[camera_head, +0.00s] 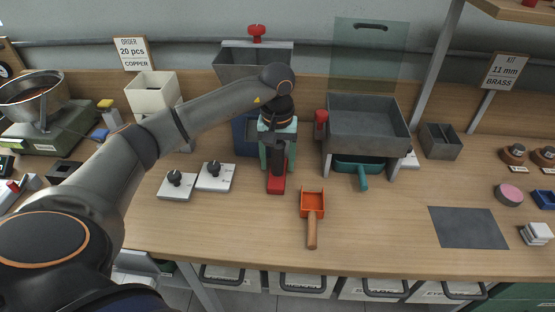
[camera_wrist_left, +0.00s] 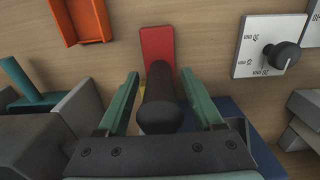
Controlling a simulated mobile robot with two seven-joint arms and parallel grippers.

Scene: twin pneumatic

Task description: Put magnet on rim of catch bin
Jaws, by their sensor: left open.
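A red block with a dark round handle, which looks like the magnet (camera_head: 276,185), stands on the wooden table in front of a blue bin, likely the catch bin (camera_head: 242,135). In the left wrist view the magnet (camera_wrist_left: 157,45) shows its red plate, with the dark handle pointing toward the camera. My left gripper (camera_head: 278,160) is open, with its green fingers on either side of the handle. In the left wrist view the gripper (camera_wrist_left: 160,80) shows gaps beside the handle. The blue bin (camera_wrist_left: 245,145) is partly hidden behind the gripper there. My right gripper is not in view.
An orange scoop (camera_head: 312,205) lies right of the magnet. Two white dial plates (camera_head: 215,176) lie to its left. A grey hopper (camera_head: 252,60) rises behind. A grey tray on legs (camera_head: 368,125) stands to the right, with a teal scoop under it. The front table strip is clear.

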